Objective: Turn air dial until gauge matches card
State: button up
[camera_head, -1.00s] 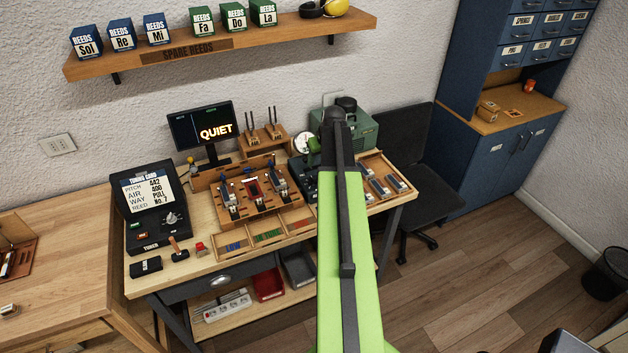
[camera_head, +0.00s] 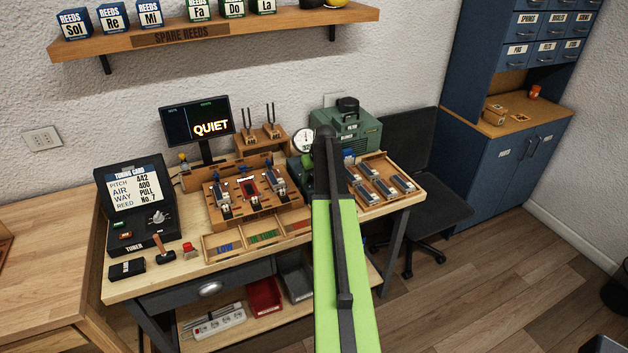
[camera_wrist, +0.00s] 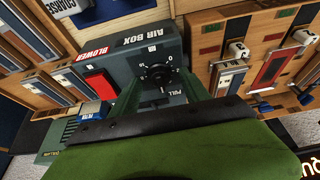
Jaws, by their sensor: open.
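The air dial (camera_wrist: 157,73) is a round black knob on the dark grey air box (camera_wrist: 118,62) in the wrist view. My gripper (camera_wrist: 157,82) is open, its two green fingers on either side of the dial. I cannot tell whether they touch it. In the head view my arm covers the dial and most of the air box (camera_head: 295,172). The round white gauge (camera_head: 303,139) stands behind the air box, its needle too small to read. The tuning card (camera_head: 137,190) on the tuner reads pitch 442, air 400, way pull, reed No. 7.
The red blower switch (camera_wrist: 100,86) is close beside the dial. A reed tray (camera_head: 400,190) lies right of the arm, a wooden jig (camera_head: 245,210) left of it. A green machine (camera_head: 362,128) stands behind. The monitor (camera_head: 197,128) reads QUIET.

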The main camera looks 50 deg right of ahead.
grip_shut()
jog(key=shift+s+d, duration=0.1)
jog(key=shift+d, duration=0.05)
jog(key=shift+m, duration=0.3)
jog(key=shift+a, duration=0.2)
jog(key=m+h, duration=0.1)
jog(key=m, duration=0.2)
jog(key=m+g+h, duration=0.1)
jog(key=m, duration=0.1)
jog(key=shift+m, duration=0.4)
jog(key=shift+a+g, duration=0.1)
jog(key=shift+g, duration=0.3)
